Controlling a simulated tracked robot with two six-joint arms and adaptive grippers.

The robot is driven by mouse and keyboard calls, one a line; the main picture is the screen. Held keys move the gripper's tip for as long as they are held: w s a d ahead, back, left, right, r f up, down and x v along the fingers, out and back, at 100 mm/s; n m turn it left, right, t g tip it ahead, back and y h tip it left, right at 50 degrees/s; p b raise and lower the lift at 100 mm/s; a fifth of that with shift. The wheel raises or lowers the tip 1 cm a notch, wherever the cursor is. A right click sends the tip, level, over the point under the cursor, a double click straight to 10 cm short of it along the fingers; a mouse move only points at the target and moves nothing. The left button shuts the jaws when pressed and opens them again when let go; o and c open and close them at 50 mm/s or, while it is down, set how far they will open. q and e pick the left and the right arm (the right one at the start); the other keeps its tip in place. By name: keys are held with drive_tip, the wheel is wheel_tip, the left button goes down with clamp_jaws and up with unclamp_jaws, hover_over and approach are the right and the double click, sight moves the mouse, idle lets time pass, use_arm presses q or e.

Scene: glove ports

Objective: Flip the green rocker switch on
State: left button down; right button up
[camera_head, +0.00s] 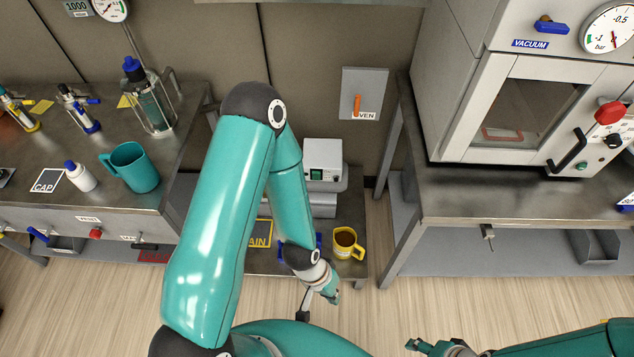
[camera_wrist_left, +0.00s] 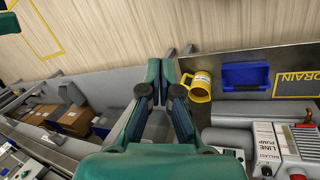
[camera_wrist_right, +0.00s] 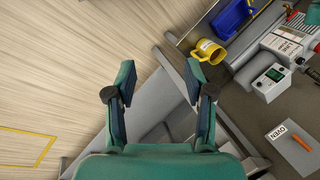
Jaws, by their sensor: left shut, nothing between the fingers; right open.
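A white box (camera_head: 322,160) with a small green rocker switch (camera_head: 317,175) on its front stands on the low bench behind my left arm. The box (camera_wrist_right: 272,83) and its green switch (camera_wrist_right: 274,74) also show at the right of the right wrist view. I cannot tell the rocker's position. My left gripper (camera_head: 333,295) is shut and empty, in front of the low bench and below the box in the picture. Its fingertips (camera_wrist_left: 160,68) meet in the left wrist view. My right gripper (camera_head: 424,346) is low at the bottom edge; its fingers (camera_wrist_right: 158,82) are open and empty.
A yellow mug (camera_head: 345,243) stands near the left gripper, beside a blue bin (camera_wrist_left: 245,76). A white oven cabinet (camera_head: 515,110) stands on the right bench, with another small green control (camera_head: 581,166). A teal mug (camera_head: 133,168) stands left. Floor between benches is clear.

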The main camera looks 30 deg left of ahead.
drive_tip(key=o, duration=0.4)
wheel_tip(320, 180, down, 3)
drive_tip(key=b, duration=0.2)
drive_tip(key=shift+b, duration=0.3)
use_arm(q)
drive_tip(key=w+a+f+m+t+y+b, duration=0.25)
drive_tip(key=w+a+f+t+b, duration=0.25)
drive_tip(key=w+f+b, duration=0.45)
drive_tip(key=w+a+f+m+t+y+b, duration=0.2)
drive_tip(key=w+a+f+m+t+b, duration=0.2)
drive_tip(key=w+f+b, duration=0.5)
drive_tip(key=w+a+f+m+t+y+b, duration=0.1)
drive_tip(key=w+a+m+t+y+b, duration=0.2)
drive_tip(key=b, duration=0.7)
drive_tip(key=w+a+f+m+t+y+b, duration=0.1)
drive_tip(key=w+a+m+t+y+b, duration=0.2)
drive_tip(key=a+y+b, duration=0.4)
drive_tip(key=a+m+t+b, duration=0.1)
drive_tip(key=a+b, duration=0.1)
drive_tip(key=b, duration=0.1)
drive_tip(key=shift+a+f+t+b, duration=0.15)
drive_tip(key=shift+a+t+b, duration=0.15)
drive_tip(key=shift+a+t, duration=0.1)
use_arm(e)
wheel_tip(320, 180, down, 39)
